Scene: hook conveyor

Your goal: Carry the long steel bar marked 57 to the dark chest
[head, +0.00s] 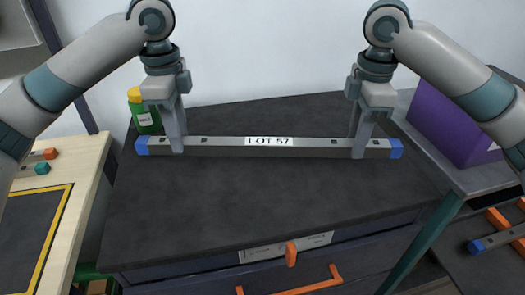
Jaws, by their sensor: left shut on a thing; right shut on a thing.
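The long grey steel bar (225,147) has blue ends and a white label reading LOT 57. It lies level across the picture, over the dark top of the chest (260,205). My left gripper (176,146) is shut on the bar near its left end. My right gripper (360,150) is shut on it near its right end. I cannot tell whether the bar touches the chest top or hangs just above it. The chest front shows a white label and orange handles.
A green bottle with a yellow cap (145,115) stands at the chest's back left, close behind the bar's left end. A purple box (452,125) sits on a grey shelf (425,150) at right. A wooden table (85,165) stands at left. The chest top's front is clear.

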